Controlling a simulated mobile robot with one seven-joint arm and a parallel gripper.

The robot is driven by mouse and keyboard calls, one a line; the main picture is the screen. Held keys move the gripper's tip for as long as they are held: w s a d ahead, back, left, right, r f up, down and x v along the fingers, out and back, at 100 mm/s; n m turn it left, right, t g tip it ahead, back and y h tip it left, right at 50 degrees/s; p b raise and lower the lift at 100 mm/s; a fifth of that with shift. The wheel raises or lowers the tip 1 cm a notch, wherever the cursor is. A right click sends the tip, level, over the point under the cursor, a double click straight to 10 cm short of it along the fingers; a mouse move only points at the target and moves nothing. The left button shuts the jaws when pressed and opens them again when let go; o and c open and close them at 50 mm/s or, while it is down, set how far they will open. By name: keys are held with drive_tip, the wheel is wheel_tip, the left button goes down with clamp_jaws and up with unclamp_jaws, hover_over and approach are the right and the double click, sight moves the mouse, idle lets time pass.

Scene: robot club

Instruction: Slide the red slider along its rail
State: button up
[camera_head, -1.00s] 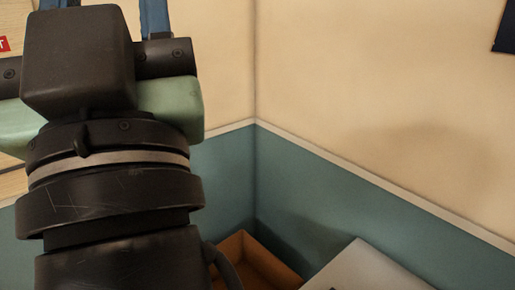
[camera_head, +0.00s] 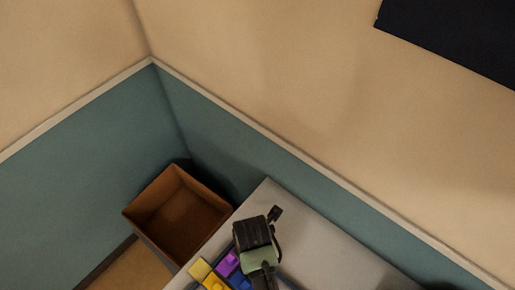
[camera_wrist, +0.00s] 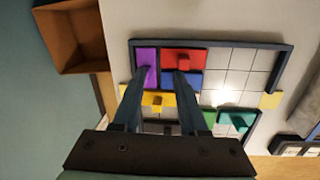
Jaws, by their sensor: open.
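The red slider (camera_wrist: 197,55) lies at the top of a dark-rimmed tray in the wrist view, with a small raised red knob on its lower part. My gripper (camera_wrist: 163,72) is open and empty, with its two fingers apart over the tray. The left fingertip overlaps the purple block (camera_wrist: 147,57). The right fingertip is close to the red knob and overlaps the blue block (camera_wrist: 194,80). I cannot tell whether either fingertip touches anything. The red slider is not visible in the head view.
Yellow (camera_wrist: 153,100), green (camera_wrist: 209,118) and teal (camera_wrist: 236,121) blocks share the tray. Pale squares on its right are empty. An open brown box (camera_head: 180,210) stands beside the table (camera_head: 330,245), near the walls. Dark equipment is at the wrist view's right.

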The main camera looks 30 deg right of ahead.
drive_tip(key=shift+n+g, duration=0.6)
drive_tip(key=s, duration=0.2)
drive_tip(key=s+f, duration=0.1)
drive_tip(key=shift+s+a+f, duration=0.1)
drive_tip(key=shift+s+f, duration=0.05)
drive_tip(key=shift+s, duration=0.25)
drive_tip(key=shift+s+f, duration=0.15)
drive_tip(key=shift+f, duration=0.2)
wheel_tip(320, 180, down, 6)
drive_tip(key=b, duration=0.6)
drive_tip(key=shift+r, duration=0.25)
drive_tip(key=shift+f+b, duration=1.25)
drive_tip(key=shift+f, duration=0.7)
drive_tip(key=shift+p, duration=0.3)
clamp_jaws()
